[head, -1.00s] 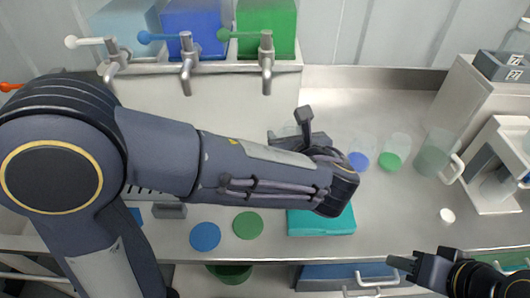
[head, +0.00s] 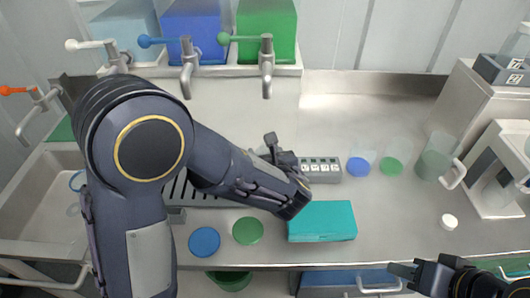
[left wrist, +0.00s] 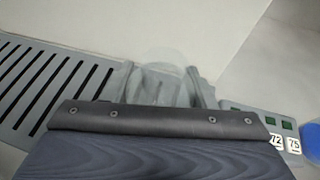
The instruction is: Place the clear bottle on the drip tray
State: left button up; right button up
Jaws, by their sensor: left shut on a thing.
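The clear bottle (left wrist: 163,58) is a faint see-through shape between the two fingers of my left gripper (left wrist: 165,88) in the left wrist view. The fingers are shut on it. In the head view my left gripper (head: 272,147) is near the right end of the drip tray, and its arm hides much of that area. The slotted grey drip tray (head: 203,200) is partly behind my arm; its slots also show at left in the left wrist view (left wrist: 47,88). I cannot tell whether the bottle touches the tray. My right gripper (head: 402,271) is low at the right, away from these things; its finger gap is unclear.
A numbered grey block (head: 320,169) sits right of my left gripper. Beyond it are cups with blue (head: 358,167) and green (head: 391,166) bottoms and a clear jug (head: 435,160). A teal box (head: 321,221) lies in front. Taps (head: 266,70) overhang behind.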

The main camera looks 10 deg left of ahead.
pick_arm(q)
jog(key=shift+f+b, duration=0.3)
jog(key=o, duration=1)
jog(key=shift+r, duration=0.15)
jog(key=shift+r+p, duration=0.2)
jog(key=shift+p, duration=0.1)
jog(key=shift+s+d+r, duration=0.1)
jog(key=shift+s+d, duration=0.05)
jog(key=v, duration=1.1)
jog(key=shift+s, duration=0.3)
